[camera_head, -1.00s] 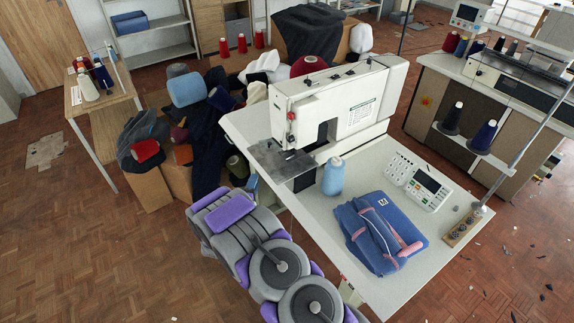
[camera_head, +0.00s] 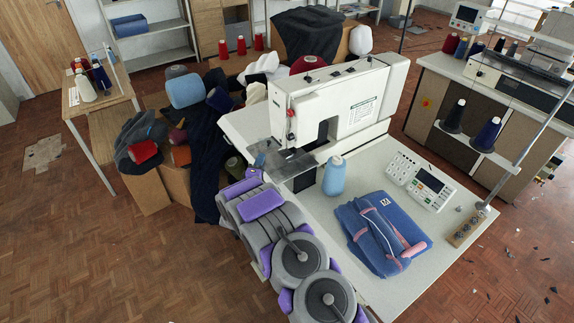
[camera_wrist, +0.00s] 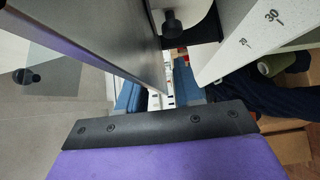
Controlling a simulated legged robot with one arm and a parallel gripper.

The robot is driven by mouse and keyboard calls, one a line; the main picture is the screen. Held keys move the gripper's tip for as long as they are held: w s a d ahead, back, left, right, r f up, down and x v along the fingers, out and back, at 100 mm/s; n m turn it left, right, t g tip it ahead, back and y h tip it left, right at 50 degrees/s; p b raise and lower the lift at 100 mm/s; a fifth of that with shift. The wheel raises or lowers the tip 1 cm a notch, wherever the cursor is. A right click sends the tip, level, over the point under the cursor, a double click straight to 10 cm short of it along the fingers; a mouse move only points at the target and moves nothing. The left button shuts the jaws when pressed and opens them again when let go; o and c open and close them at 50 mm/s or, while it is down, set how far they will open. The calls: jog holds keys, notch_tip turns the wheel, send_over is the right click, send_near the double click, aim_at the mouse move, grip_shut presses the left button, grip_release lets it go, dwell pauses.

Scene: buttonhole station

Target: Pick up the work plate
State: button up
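The work plate (camera_head: 287,162) is a flat dark grey metal plate at the near left end of the sewing machine (camera_head: 345,100), under its head. In the wrist view the plate (camera_wrist: 105,35) shows steeply foreshortened as a grey sheet. Its near edge reaches down between the two blue fingers of my gripper (camera_wrist: 160,94). The fingers stand apart, one on each side of that edge; I cannot tell whether they touch it.
A blue thread cone (camera_head: 334,176) stands right of the plate. A folded blue garment (camera_head: 382,234) and a control panel (camera_head: 421,184) lie on the white table (camera_head: 455,262). Boxes with dark cloth and yarn cones (camera_head: 186,90) crowd the left side.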

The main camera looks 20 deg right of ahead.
jog(key=c, duration=0.6)
grip_shut()
jog(key=shift+s+f, duration=0.1)
dwell(0.7)
